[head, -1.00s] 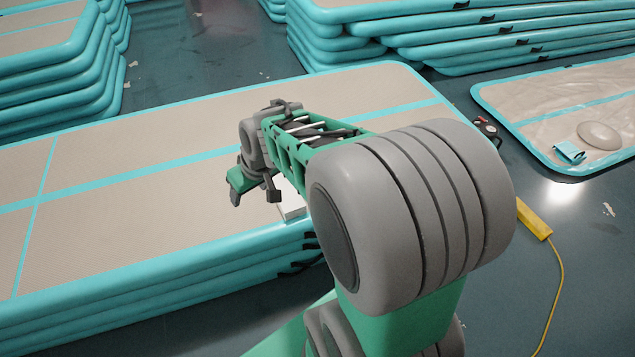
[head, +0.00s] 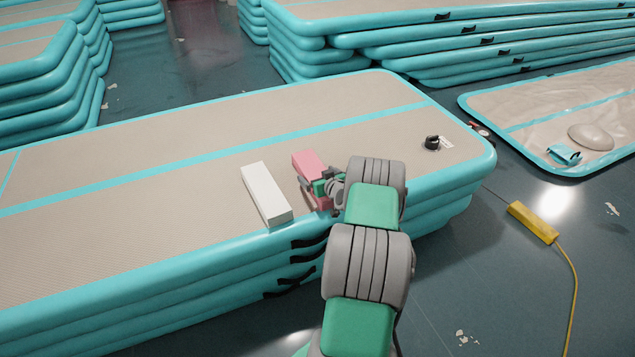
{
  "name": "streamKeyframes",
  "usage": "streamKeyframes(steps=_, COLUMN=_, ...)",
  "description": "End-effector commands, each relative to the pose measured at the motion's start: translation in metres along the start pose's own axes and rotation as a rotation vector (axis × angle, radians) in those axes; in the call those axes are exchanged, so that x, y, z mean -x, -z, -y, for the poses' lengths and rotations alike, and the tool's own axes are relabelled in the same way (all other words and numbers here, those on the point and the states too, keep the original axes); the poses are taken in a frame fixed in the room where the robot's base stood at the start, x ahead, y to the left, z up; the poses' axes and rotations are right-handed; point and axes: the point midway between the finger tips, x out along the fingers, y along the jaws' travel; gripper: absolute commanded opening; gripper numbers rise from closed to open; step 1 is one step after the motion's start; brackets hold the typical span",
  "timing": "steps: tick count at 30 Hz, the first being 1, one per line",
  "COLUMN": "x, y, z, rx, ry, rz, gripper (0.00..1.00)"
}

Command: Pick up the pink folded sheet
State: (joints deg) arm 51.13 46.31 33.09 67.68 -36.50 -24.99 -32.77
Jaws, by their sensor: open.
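The pink folded sheet (head: 309,164) lies on top of the stack of inflatable tracks (head: 180,150), near its front edge. My gripper (head: 312,189) is open at the near part of the sheet, low over it. My wrist and the gripper hide part of the sheet. I cannot tell whether the fingers touch it or straddle it.
A white box-shaped block (head: 265,193) lies just left of the sheet. A black roll (head: 432,143) sits further right on the track. Black straps (head: 305,262) hang on the stack's front side. A yellow block (head: 532,222) with a cable lies on the floor at right.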

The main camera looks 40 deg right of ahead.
Motion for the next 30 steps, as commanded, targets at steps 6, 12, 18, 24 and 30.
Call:
streamKeyframes(steps=6, x=-0.0094, y=0.0009, z=0.0003, rx=-0.001, ry=0.000, rz=0.001, gripper=1.00)
streamKeyframes(steps=12, x=-0.0092, y=0.0010, z=0.0008, rx=-0.001, ry=0.001, rz=0.001, gripper=0.89)
streamKeyframes(steps=18, x=-0.0092, y=0.0010, z=0.0009, rx=-0.001, ry=0.001, rz=0.001, gripper=0.73)
streamKeyframes(steps=24, x=-0.0091, y=0.0009, z=0.0008, rx=-0.001, ry=0.001, rz=0.001, gripper=0.57)
streamKeyframes(steps=30, x=-0.0091, y=0.0009, z=0.0007, rx=0.000, ry=0.000, rz=0.001, gripper=0.40)
